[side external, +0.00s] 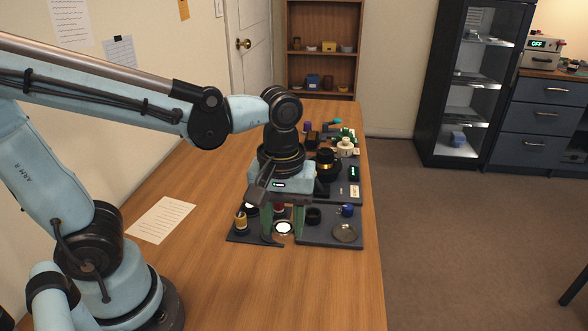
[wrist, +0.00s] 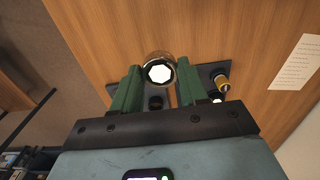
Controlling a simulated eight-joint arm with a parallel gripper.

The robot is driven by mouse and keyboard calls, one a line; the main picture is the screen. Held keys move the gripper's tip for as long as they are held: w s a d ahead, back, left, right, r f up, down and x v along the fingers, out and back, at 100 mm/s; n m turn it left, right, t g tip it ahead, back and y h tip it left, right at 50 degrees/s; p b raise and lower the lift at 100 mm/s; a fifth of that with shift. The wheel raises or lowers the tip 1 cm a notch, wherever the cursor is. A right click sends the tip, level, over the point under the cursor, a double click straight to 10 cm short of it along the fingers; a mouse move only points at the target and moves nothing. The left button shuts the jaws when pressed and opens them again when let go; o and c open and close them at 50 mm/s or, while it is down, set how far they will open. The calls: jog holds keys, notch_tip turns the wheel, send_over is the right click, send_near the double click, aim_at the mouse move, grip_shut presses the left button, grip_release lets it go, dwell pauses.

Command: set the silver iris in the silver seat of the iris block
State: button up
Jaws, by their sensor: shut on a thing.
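My gripper (side external: 283,234) points down over the front part of the work area, its green fingers shut on the silver iris (side external: 284,228). The iris is a round metal ring with a bright white opening. In the wrist view the iris (wrist: 148,81) sits between the two fingertips (wrist: 159,72), and its opening looks many-sided. A dark block (side external: 240,239), seemingly the iris block, lies under and left of the gripper. A yellow-and-black cylinder (side external: 241,222) stands on it; the cylinder also shows in the wrist view (wrist: 222,84). I cannot make out the silver seat or tell the iris's height above the block.
Right of the gripper a dark tray (side external: 318,239) holds a silver disc (side external: 344,233), a blue cap (side external: 347,210) and a black ring (side external: 313,215). Several lens parts stand behind my gripper. A paper sheet (side external: 162,219) lies left. The table front is clear.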

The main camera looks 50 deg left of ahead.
jog(key=shift+w+d+r, duration=0.15)
jog(key=shift+w, duration=0.25)
jog(key=w, duration=0.7)
send_near(345, 234)
jog(key=shift+s, duration=0.2)
jog(key=shift+w+f, duration=0.3)
jog(key=shift+f, duration=2.3)
jog(key=shift+f, duration=0.6)
jog(key=o, duration=1.5)
jog(key=shift+o, duration=0.2)
jog(key=shift+r, duration=0.15)
notch_tip(345, 234, up, 7)
